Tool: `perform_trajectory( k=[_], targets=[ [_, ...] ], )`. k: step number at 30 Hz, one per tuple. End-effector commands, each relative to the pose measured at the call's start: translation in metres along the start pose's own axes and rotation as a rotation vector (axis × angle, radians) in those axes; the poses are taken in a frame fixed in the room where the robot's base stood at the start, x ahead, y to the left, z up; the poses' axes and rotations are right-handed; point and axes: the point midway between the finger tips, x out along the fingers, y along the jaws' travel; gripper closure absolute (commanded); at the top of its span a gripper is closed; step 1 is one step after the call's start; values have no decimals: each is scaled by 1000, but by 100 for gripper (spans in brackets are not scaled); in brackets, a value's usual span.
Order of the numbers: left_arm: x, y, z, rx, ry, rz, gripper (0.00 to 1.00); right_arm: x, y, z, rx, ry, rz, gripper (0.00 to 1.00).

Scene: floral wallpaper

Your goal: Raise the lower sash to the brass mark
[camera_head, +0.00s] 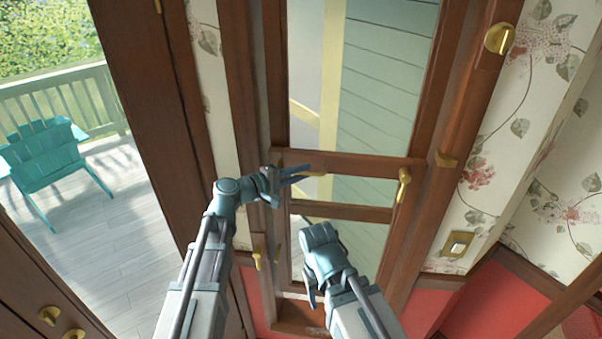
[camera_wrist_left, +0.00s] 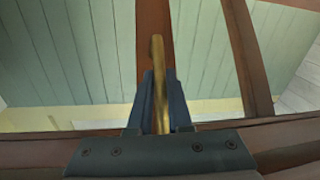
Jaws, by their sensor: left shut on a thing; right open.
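The wooden window stands ahead, tilted in the head view. A sash rail (camera_head: 350,163) crosses it, with a second rail (camera_head: 350,211) below. My left gripper (camera_head: 303,175) is shut on a brass handle (camera_wrist_left: 157,75) at the left part of the upper rail; the handle sticks up between the fingers in the left wrist view. A second brass handle (camera_head: 404,184) is at the rail's right end, free. My right gripper (camera_head: 320,243) is open, in front of the lower pane, apart from the handles.
Another brass fitting (camera_head: 257,259) is on the left frame. A round brass knob (camera_head: 499,38) is at the upper right. A light switch (camera_head: 458,244) is on the floral wall. A teal chair (camera_head: 45,160) stands on the deck outside at left.

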Motion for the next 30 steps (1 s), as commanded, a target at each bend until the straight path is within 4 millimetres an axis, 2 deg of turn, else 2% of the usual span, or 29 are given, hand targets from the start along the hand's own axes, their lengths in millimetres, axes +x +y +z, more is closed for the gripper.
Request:
perform_trajectory(
  k=[1,6,20,21,25,26,30],
  targets=[
    [-3,23,2,-2,3,4,100,-22,2,2,-1,-1,0,41],
    [-6,43,5,-2,3,3,100,-42,4,3,4,-2,-1,41],
    [-7,46,6,-1,3,2,100,-46,4,3,12,-2,-1,41],
    [-7,46,6,-1,3,2,81,-46,4,3,12,-2,-1,41],
    [-7,46,6,-1,3,1,57,-46,4,3,12,-2,-1,41],
    [-7,46,6,-1,2,1,53,-46,4,3,12,-2,-1,41],
    [-7,46,6,0,2,0,53,-46,4,3,12,-2,-1,41]
  ],
)
